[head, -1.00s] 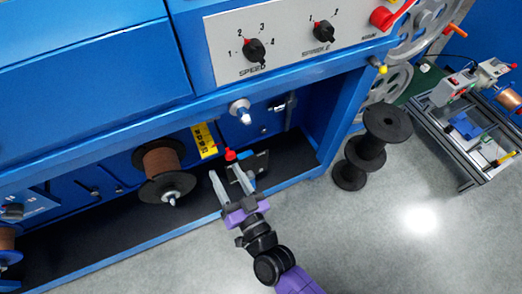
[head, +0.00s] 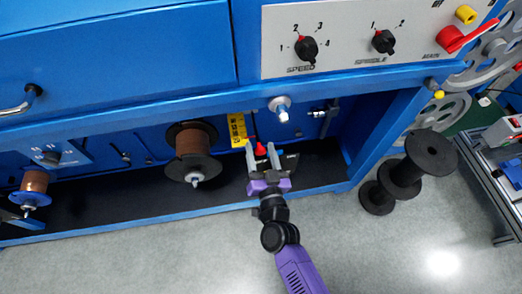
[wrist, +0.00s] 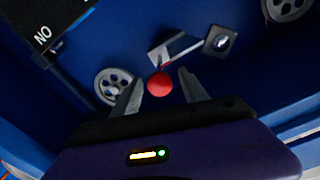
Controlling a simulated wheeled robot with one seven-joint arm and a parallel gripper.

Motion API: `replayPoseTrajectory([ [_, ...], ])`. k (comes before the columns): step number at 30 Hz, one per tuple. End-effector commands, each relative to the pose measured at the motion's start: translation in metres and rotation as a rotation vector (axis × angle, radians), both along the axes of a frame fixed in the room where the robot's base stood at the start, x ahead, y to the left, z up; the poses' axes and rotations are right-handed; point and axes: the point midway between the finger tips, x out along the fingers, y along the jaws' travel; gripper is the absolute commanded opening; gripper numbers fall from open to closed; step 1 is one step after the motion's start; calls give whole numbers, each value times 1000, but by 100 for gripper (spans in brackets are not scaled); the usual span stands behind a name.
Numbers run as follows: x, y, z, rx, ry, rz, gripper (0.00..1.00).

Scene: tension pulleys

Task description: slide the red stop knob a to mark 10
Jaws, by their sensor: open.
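The red stop knob (head: 261,148) sits inside the blue machine's lower bay, at the lower right end of a yellow scale strip (head: 238,130) with dark marks. In the wrist view the red knob (wrist: 159,84) shows as a round ball between my fingertips. My gripper (head: 262,150) is open, with one finger on each side of the knob. In the wrist view my gripper (wrist: 160,88) shows gaps between the knob and both fingers. The scale's numbers are too small to read.
A copper-wound spool (head: 193,150) stands just left of the scale. A metal spindle end (head: 281,110) sticks out above my gripper. The bay's front blue rail (head: 225,203) runs below. Black empty spools (head: 405,170) stand on the floor at right.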

Motion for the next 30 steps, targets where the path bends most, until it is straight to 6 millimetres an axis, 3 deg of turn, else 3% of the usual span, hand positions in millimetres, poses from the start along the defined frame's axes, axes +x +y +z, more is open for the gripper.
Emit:
replayPoseTrajectory([
  [5,0,0,0,0,0,0,51],
  [13,0,0,0,0,-1,0,0],
  [30,0,0,1,-1,-1,1,0],
])
